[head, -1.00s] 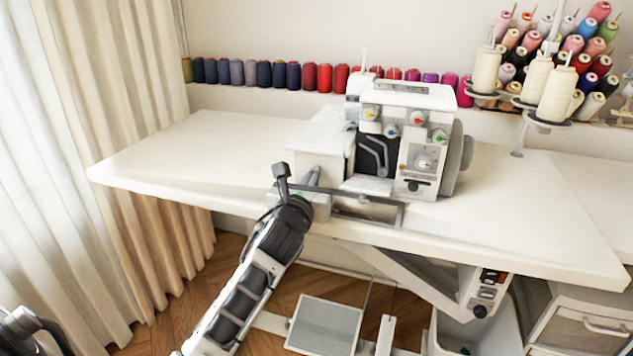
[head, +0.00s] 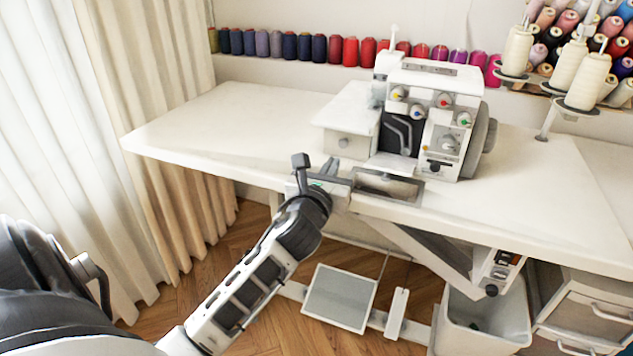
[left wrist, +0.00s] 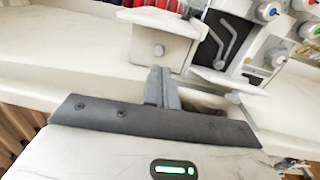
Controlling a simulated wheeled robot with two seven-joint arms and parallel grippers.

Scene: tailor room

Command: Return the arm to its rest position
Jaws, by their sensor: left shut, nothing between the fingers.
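My left gripper (head: 332,166) is at the front edge of the white sewing table (head: 215,127), just in front of the white sewing machine (head: 430,80). In the left wrist view its two grey fingers (left wrist: 161,86) are pressed together with nothing between them. The sewing machine also shows at the top right of the left wrist view (left wrist: 237,47), beyond the fingers. My left arm reaches up from the bottom of the head view. My right gripper is not in view.
A grey foot pedal (head: 341,297) and a white bin (head: 485,322) are under the table. Beige curtains (head: 150,120) hang at the left. Thread spools (head: 290,46) line the back, and cones (head: 567,65) stand at the right. Wooden floor (head: 240,240) shows below the table.

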